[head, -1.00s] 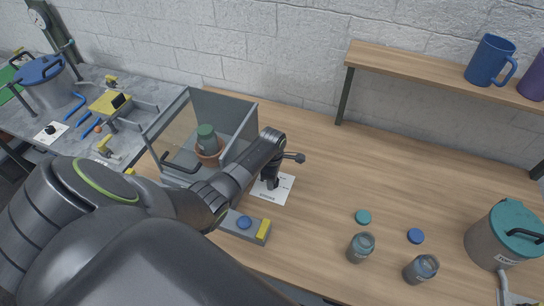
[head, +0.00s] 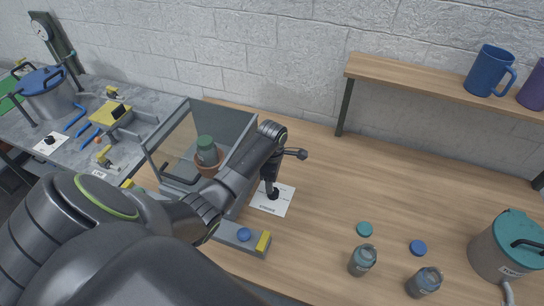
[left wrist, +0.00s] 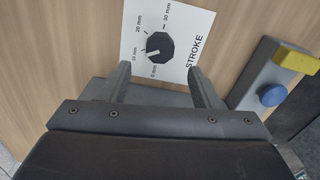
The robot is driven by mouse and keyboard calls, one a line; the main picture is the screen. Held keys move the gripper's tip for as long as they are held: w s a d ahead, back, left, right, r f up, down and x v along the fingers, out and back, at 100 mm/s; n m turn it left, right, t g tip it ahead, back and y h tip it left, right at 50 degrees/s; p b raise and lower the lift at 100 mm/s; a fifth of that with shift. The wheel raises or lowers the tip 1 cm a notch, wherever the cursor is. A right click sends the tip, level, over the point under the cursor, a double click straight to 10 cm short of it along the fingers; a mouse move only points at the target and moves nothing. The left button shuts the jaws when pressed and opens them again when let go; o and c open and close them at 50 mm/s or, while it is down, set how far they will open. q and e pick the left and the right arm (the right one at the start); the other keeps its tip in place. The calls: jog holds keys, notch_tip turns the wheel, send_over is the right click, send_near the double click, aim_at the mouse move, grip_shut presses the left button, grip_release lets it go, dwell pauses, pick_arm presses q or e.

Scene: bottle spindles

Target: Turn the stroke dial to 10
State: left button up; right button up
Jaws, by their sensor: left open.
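The stroke dial is a black faceted knob (left wrist: 160,47) with a white pointer, on a white card (left wrist: 185,22) marked STROKE. Its pointer faces left and slightly down in the left wrist view, close to the small mark that seems to read 10 mm. The dial also shows in the head view (head: 273,194), on the card on the wooden table. My left gripper (left wrist: 158,71) is open and empty. Its fingers are either side of the dial in the wrist view, and the gripper (head: 270,184) is just above it in the head view. My right gripper is not seen.
A clear-walled box (head: 177,190) with a green-topped jar in a pot stands left of the dial. A grey bar (head: 226,232) with a blue button and yellow end is in front. Jars, lids and a large pot (head: 497,250) are at right. Table right of the dial is clear.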

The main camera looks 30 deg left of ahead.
pick_arm(q)
notch_tip(320, 180, up, 11)
jog(key=shift+f, duration=0.15)
jog(key=shift+b, duration=0.3)
dwell(0.3)
